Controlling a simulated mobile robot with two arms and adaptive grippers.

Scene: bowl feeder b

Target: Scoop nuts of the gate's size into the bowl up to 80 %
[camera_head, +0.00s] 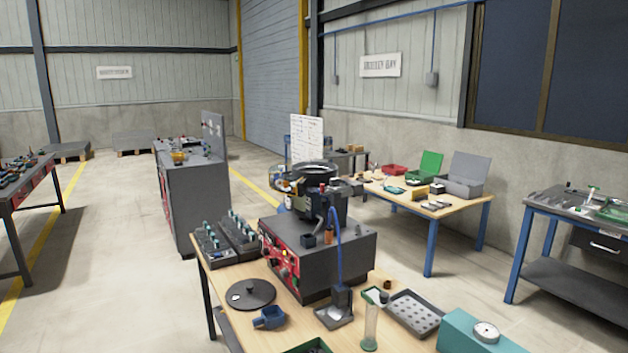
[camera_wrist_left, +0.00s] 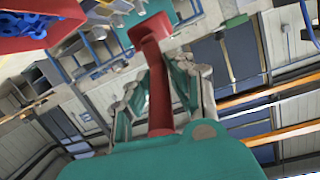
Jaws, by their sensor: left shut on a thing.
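The bowl feeder shows in the head view, with a dark round bowl (camera_head: 315,169) on top of a grey machine box (camera_head: 330,255) with a red front panel. The contents of the bowl are too small to make out. A small blue scoop-like cup (camera_head: 269,318) lies on the wooden bench in front. Part of a green tray (camera_head: 308,346) with dark pieces shows at the bottom edge. My right gripper is in neither view.
On the bench (camera_head: 226,283) are a black round lid (camera_head: 250,294), a clear cylinder (camera_head: 370,328), a grey tray with round pockets (camera_head: 415,313) and a teal box with a dial (camera_head: 485,333). A red container with blue pieces (camera_wrist_left: 38,25) shows in the left wrist view.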

